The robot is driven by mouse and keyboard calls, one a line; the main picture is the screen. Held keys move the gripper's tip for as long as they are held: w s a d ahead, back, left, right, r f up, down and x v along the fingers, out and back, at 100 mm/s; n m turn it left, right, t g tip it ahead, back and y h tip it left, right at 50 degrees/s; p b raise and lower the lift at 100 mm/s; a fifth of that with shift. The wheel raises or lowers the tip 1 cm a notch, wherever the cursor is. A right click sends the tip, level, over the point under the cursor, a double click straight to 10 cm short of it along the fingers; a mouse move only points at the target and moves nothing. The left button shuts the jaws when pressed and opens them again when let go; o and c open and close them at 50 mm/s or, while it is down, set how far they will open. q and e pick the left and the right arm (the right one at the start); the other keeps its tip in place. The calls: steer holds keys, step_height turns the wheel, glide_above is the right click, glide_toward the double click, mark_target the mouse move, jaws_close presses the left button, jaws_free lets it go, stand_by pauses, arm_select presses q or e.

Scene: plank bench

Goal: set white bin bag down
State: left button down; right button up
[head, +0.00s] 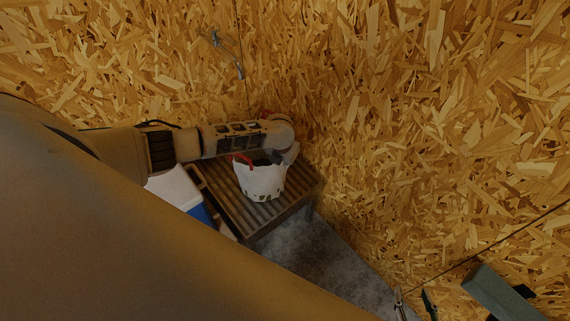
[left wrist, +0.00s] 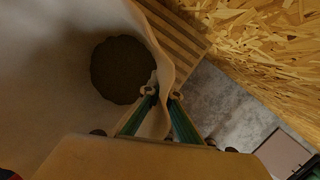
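The white bin bag (head: 262,181), with a red edge at its top left, is upright over the slatted plank bench (head: 236,208). I cannot tell whether its base touches the slats. My left gripper is at the bag's back right rim and mostly hidden in the head view. In the left wrist view my left gripper (left wrist: 161,94) has its green fingers on either side of the folded wall of the bag (left wrist: 60,45), shut on it. A dark round patch shows inside the bag. My right gripper is not visible.
A white and blue box (head: 178,190) stands left of the bench. Chipboard walls (head: 420,130) rise close behind and to the right. Grey floor (head: 310,262) lies in front. A grey-green object (head: 498,290) is at the lower right. A thin tool (head: 228,55) is on the wall.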

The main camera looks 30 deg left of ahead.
arm_select(q)
steer(key=shift+w, duration=0.1)
steer(key=c, duration=2.3)
jaws_free()
